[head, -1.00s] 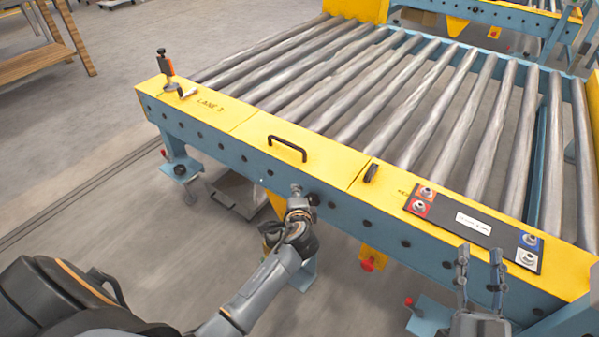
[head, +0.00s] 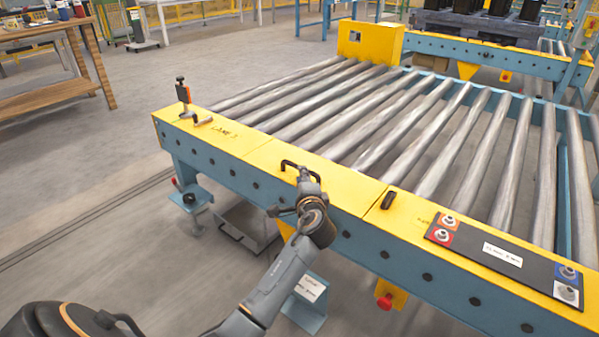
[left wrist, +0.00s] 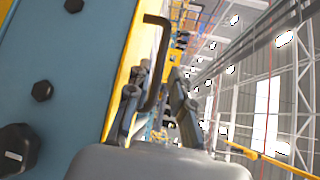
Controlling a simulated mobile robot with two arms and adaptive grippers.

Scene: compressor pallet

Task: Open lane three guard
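The yellow guard panel (head: 345,182) lies flat on the near rail of the roller conveyor and carries a black bar handle (head: 286,163). "LANE 3" is lettered on the yellow cover to its left. My left gripper (head: 306,176) is at the handle and hides its right part in the head view. In the left wrist view, the handle (left wrist: 158,50) reaches down between the two fingers (left wrist: 154,105). The fingers stand apart, with a gap visible beside the handle; contact cannot be told. My right gripper is out of view.
An orange-and-black clamp lever (head: 184,97) stands at the rail's left end. A small black catch (head: 388,200) sits right of the panel. A dark button plate (head: 500,252) is farther right. A wooden bench (head: 45,90) stands at far left; the floor between is clear.

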